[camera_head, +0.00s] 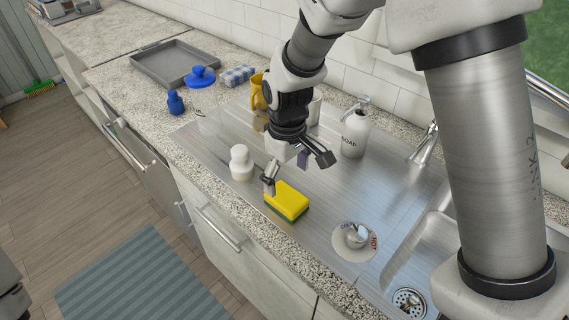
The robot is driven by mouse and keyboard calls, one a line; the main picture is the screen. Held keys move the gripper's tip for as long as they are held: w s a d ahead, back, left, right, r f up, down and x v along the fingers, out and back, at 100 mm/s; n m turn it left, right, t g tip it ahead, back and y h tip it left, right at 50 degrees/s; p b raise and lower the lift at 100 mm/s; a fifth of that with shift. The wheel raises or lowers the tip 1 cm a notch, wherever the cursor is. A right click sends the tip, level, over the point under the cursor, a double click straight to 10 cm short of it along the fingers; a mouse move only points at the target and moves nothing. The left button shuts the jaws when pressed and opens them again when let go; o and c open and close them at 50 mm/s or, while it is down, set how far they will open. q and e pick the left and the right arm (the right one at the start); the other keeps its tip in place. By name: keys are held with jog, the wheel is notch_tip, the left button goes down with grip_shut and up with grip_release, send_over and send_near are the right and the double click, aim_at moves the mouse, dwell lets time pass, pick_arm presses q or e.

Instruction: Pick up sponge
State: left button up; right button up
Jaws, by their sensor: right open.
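The sponge (287,201), yellow with a green underside, lies on the metal drainboard near its front edge, left of the sink. My right gripper (296,177) is above and just behind the sponge, fingers apart and pointing down. One finger is near the left end of the sponge, and the other is off to the right. Nothing shows between the fingers. I cannot tell whether the near finger touches the sponge. My left gripper does not show.
A white bottle (241,162) stands left of the gripper. A soap dispenser (355,133) stands behind it, and a round white dish (354,241) lies to the right. The sink (395,262) with its faucet (425,145) is further right. A grey tray (160,78) lies at the far left.

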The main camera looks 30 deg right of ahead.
aim_at(287, 196)
jog(key=shift+w+d+f, duration=0.1)
jog(key=shift+w, duration=0.15)
jog(key=shift+s+a+f+p, duration=0.15)
jog(key=shift+s+a+f, duration=0.1)
jog(key=shift+s+f, duration=0.3)
jog(key=shift+s+a+f+p, duration=0.2)
jog(key=shift+s+f, duration=0.1)
jog(key=shift+f, duration=0.4)
jog(key=f, duration=0.3)
jog(key=w+f, duration=0.1)
jog(key=shift+w+d+f, duration=0.1)
jog(key=shift+d+f, duration=0.1)
jog(key=shift+d, duration=0.1)
jog(key=shift+a+r, duration=0.1)
jog(key=shift+s+r, duration=0.1)
jog(key=shift+s, duration=0.2)
jog(key=c, duration=1)
